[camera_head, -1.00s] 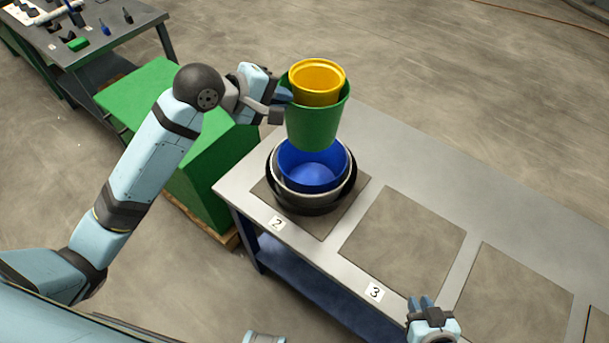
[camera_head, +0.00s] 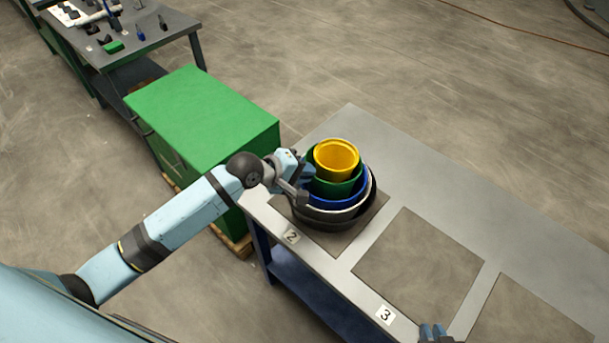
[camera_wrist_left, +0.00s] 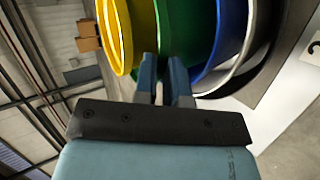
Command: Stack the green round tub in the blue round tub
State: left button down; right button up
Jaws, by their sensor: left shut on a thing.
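The green round tub (camera_head: 338,187) stands inside the blue round tub (camera_head: 340,203) with a yellow tub (camera_head: 336,156) nested in it. The blue tub sits in a white tub (camera_head: 368,203) and a black one at the mat numbered 2. My left gripper (camera_head: 306,178) is at the left side of the stack, shut on the green tub's wall. The left wrist view shows its fingers (camera_wrist_left: 166,75) at the green tub (camera_wrist_left: 188,35), beside the blue tub (camera_wrist_left: 222,45). How deep the green tub sits is hidden. My right gripper (camera_head: 436,333) is partly cut off at the bottom edge.
The metal table (camera_head: 400,165) is clear behind the stack. The mat by number 3 (camera_head: 418,265) is empty. A green cabinet (camera_head: 200,115) stands left of the table, and a bench (camera_head: 165,40) with small tools is behind it.

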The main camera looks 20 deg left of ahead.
pick_arm(q)
jog(key=shift+f, duration=0.9)
jog(key=c, duration=1.2)
grip_release()
pick_arm(e)
jog(key=shift+f+b, duration=0.25)
jog(key=shift+b, duration=0.05)
pick_arm(q)
jog(key=v, duration=1.2)
jog(key=s+d+f+m+y, duration=0.1)
jog(key=s+f+m, duration=0.3)
jog(key=s+f, duration=0.1)
jog(key=s+d+f+m+t+y, duration=0.1)
jog(key=s+d+f+m, duration=0.1)
jog(key=s+f+m, duration=0.2)
jog(key=s+d+f+m+t+y, duration=0.1)
jog(key=s+d+f+m+y, duration=0.1)
jog(key=s+f+m, duration=0.3)
jog(key=shift+s+d+f, duration=0.1)
jog(key=shift+s+f, duration=0.1)
jog(key=shift+f, duration=0.8)
jog(key=shift+s+f, duration=0.2)
jog(key=shift+f, duration=0.8)
